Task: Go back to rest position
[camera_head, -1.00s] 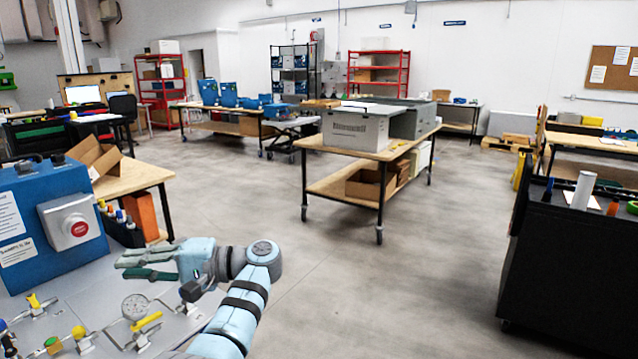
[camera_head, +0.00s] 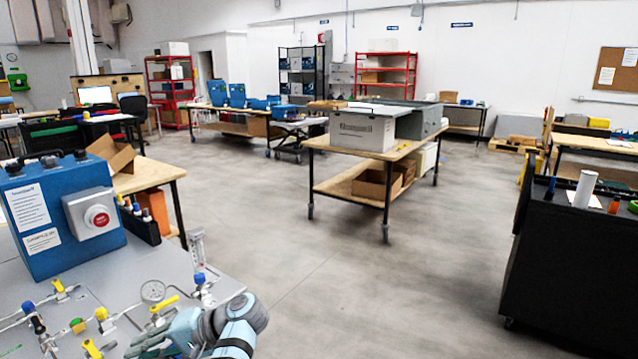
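My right gripper is not in view.
A blue box (camera_head: 65,215) with a red button stands on the worktop. Small valves, tubing and a round gauge (camera_head: 153,291) lie close to the gripper. A black cabinet (camera_head: 575,255) stands at right.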

